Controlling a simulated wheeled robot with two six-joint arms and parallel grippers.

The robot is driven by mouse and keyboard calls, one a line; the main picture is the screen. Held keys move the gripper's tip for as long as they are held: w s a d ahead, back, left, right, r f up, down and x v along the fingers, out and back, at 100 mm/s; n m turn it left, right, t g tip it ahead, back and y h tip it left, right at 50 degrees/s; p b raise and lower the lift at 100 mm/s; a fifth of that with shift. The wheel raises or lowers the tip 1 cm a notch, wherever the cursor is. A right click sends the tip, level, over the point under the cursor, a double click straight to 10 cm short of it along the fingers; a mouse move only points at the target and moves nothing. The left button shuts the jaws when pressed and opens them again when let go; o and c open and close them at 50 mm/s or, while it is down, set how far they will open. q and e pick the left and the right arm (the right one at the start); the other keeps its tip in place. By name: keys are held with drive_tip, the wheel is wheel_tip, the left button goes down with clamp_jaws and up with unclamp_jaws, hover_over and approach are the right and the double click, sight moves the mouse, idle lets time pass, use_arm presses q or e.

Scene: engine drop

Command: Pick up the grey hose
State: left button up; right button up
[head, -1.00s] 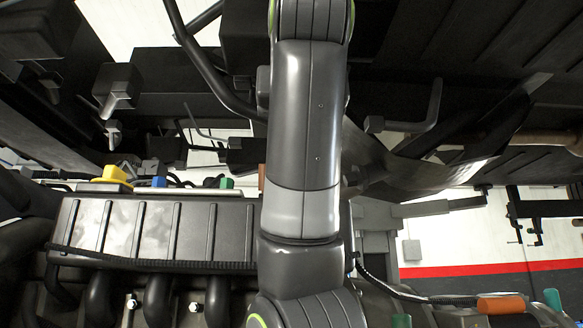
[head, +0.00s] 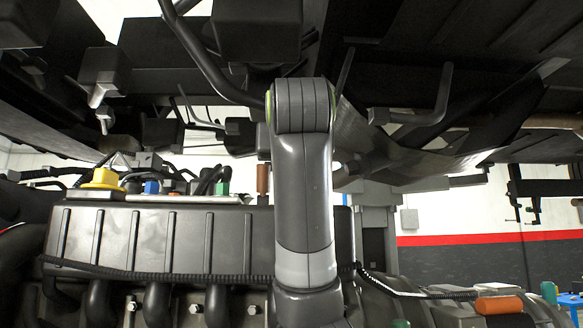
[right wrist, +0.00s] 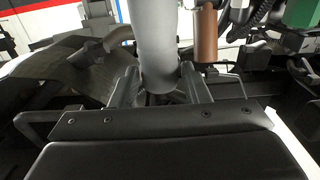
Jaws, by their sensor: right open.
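The grey hose (right wrist: 155,40) is a thick, pale grey tube in the right wrist view. It runs from the top edge down between the two fingers of my right gripper (right wrist: 160,82). The fingers are open, one on each side of the hose; I cannot tell whether they touch it. In the head view my own arm fills the middle and hides the hose and the right gripper. My left gripper is not in view.
A copper-brown hose (right wrist: 206,38) stands close beside the grey one, with a green part (right wrist: 301,12) further right. In the head view the engine (head: 150,235) carries a yellow cap (head: 103,178) and a blue cap (head: 151,187). Dark vehicle parts (head: 257,30) hang overhead.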

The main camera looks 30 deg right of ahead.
drive_tip(key=x, duration=0.3)
drive_tip(key=shift+w+d+f+p, duration=0.15)
drive_tip(key=shift+w+d+p, duration=0.1)
drive_tip(key=shift+p, duration=0.15)
drive_tip(key=shift+s+a, duration=0.1)
drive_tip(key=shift+a, duration=0.05)
drive_tip(key=shift+c, duration=0.3)
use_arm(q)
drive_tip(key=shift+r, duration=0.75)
use_arm(e)
drive_tip(key=c, duration=0.8)
drive_tip(key=shift+r, duration=0.2)
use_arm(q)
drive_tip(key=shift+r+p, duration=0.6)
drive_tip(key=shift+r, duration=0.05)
use_arm(e)
drive_tip(key=shift+r, duration=4.9)
